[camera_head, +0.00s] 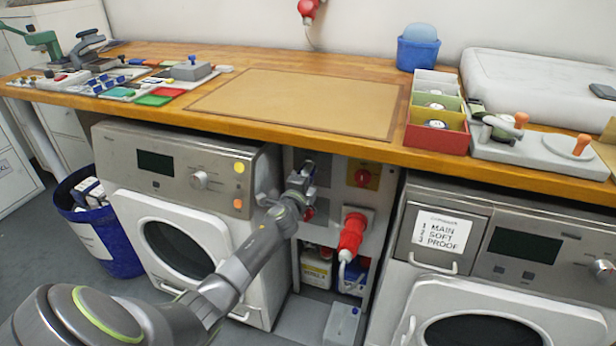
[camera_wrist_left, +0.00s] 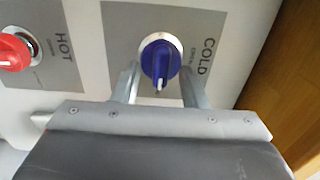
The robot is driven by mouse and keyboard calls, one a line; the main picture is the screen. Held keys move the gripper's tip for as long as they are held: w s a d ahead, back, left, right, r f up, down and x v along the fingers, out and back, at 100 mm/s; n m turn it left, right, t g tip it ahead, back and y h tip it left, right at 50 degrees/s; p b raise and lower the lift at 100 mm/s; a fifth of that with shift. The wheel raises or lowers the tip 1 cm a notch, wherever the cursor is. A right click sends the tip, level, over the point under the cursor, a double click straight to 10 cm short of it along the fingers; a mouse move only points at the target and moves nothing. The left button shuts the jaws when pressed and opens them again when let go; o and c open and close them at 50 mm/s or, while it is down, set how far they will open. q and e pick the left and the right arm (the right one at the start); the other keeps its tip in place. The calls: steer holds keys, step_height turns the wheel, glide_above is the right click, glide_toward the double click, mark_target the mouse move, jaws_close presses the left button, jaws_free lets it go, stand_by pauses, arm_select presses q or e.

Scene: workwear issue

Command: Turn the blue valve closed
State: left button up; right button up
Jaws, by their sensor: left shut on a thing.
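The blue valve (camera_wrist_left: 160,58) is a round knob with a raised grip and a white mark, on a grey plate labelled COLD. In the wrist view the white mark points to the bottom of the picture, towards my gripper body. My left gripper (camera_wrist_left: 158,76) has one finger on each side of the knob and is shut on it. In the head view my left gripper (camera_head: 306,172) is at the panel between the two machines and hides the blue valve. My right gripper is not in view.
A red valve (camera_wrist_left: 14,52) labelled HOT sits beside the blue one. A red plug (camera_head: 351,236) and a red-and-yellow switch (camera_head: 363,175) are on the panel to the right. The wooden worktop (camera_head: 150,53) overhangs above. Washing machines (camera_head: 128,190) stand either side.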

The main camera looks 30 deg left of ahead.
arm_select(q)
steer(key=shift+f, duration=0.1)
stand_by(0.3)
steer(key=o, duration=1)
steer(key=shift+p+v, duration=1.25)
steer(key=shift+v, duration=7.5)
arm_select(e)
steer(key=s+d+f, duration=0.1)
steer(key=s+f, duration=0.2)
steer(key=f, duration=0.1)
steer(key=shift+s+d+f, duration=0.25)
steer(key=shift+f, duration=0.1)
arm_select(q)
steer(key=shift+w+d, duration=0.1)
